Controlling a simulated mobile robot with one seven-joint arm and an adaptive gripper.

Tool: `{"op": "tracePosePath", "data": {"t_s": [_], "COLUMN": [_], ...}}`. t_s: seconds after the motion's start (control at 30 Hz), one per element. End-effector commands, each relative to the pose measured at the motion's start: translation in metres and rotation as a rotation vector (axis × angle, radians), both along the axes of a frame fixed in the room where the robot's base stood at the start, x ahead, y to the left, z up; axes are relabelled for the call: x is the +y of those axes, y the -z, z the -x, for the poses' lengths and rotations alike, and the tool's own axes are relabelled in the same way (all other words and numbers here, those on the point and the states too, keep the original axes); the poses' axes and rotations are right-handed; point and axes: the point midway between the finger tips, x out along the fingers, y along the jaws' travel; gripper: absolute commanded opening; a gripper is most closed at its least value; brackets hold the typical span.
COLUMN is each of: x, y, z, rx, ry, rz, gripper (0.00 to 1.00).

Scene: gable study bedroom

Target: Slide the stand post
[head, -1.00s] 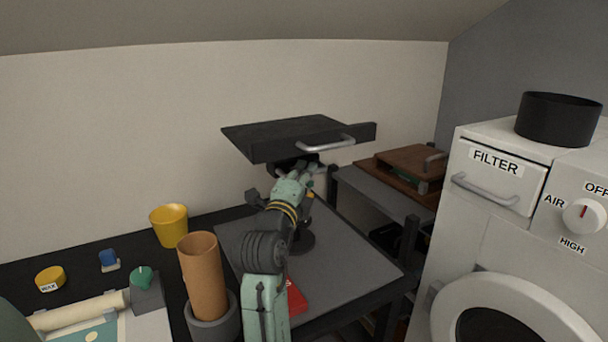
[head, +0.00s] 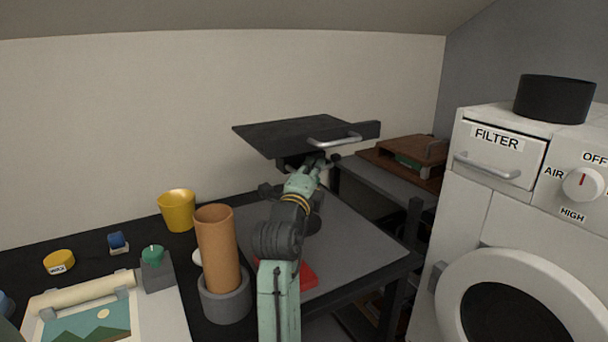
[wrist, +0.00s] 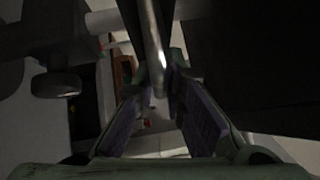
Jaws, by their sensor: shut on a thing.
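The stand has a flat black top (head: 290,134) with a metal handle (head: 336,140) on its front edge. It stands on a grey mat (head: 365,247) on the dark desk, with the post mostly hidden behind my arm. My gripper (head: 316,165) is just below the black top, by the handle. In the wrist view, a metal bar (wrist: 152,45), apparently the handle, runs between my two purple-padded fingers (wrist: 162,88), which are shut on it. A dark knob (wrist: 56,86) shows at the left there.
A brown tube in a grey holder (head: 225,299) and a yellow cup (head: 178,210) stand left of my arm. A red item (head: 307,275) lies on the mat beside it. A white machine (head: 470,225) stands at right, a low shelf with a brown case (head: 425,150) behind.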

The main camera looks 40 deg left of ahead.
Motion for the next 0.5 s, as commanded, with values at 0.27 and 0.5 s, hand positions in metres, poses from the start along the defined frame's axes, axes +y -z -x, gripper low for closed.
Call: {"op": "tracePosePath", "data": {"t_s": [0.27, 0.5], "x": [0.001, 0.001], "y": [0.029, 0.031], "z": [0.002, 0.001], "rx": [0.002, 0.008], "ry": [-0.003, -0.002], "rz": [-0.001, 0.002], "gripper": [0.0, 0.0]}}
